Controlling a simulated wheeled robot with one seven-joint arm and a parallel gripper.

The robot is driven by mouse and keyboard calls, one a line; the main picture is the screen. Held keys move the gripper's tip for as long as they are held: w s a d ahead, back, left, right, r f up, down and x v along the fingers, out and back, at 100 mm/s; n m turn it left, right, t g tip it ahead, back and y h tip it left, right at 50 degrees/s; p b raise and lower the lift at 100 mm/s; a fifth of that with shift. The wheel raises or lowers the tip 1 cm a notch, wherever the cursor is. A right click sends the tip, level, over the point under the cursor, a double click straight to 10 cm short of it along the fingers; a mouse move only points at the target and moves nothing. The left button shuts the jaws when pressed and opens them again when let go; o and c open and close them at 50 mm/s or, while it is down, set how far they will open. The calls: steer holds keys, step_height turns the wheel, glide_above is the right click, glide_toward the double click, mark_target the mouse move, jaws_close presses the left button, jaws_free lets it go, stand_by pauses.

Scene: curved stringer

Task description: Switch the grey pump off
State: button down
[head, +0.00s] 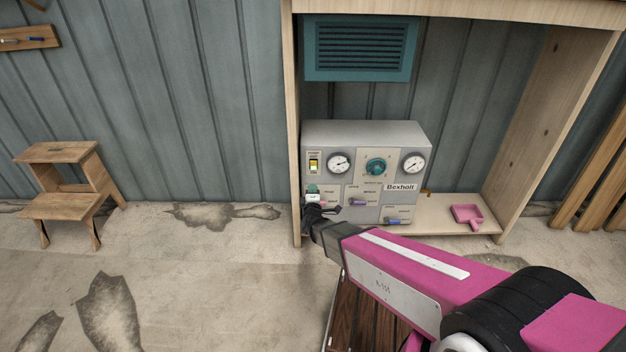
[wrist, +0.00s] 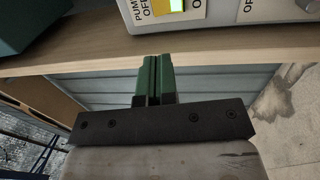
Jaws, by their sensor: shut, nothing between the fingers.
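In the wrist view, part of this yellow switch (wrist: 168,5) shows at the top edge beside a label reading PUMP OFF; the rest is cut off. My gripper (wrist: 152,58) has green fingers, shut and empty, in front of the shelf edge and below the switch. In the head view, my dark gripper end (head: 313,208) is at the pump's lower left corner.
The wooden shelf (head: 440,230) has side posts close to the pump's left. A pink dustpan-like tray (head: 467,215) lies to the right. A teal vent (head: 361,50) hangs above. A step stool (head: 66,190) stands at the left, with open floor between.

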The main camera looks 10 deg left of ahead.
mark_target(313, 163)
steer(key=x, duration=1.2)
steer(key=shift+w+a, duration=0.1)
steer(key=shift+w, duration=0.1)
steer(key=shift+w+r, duration=0.1)
steer(key=shift+w, duration=0.3)
steer(key=shift+w+a+r, duration=0.1)
steer(key=shift+w, duration=0.15)
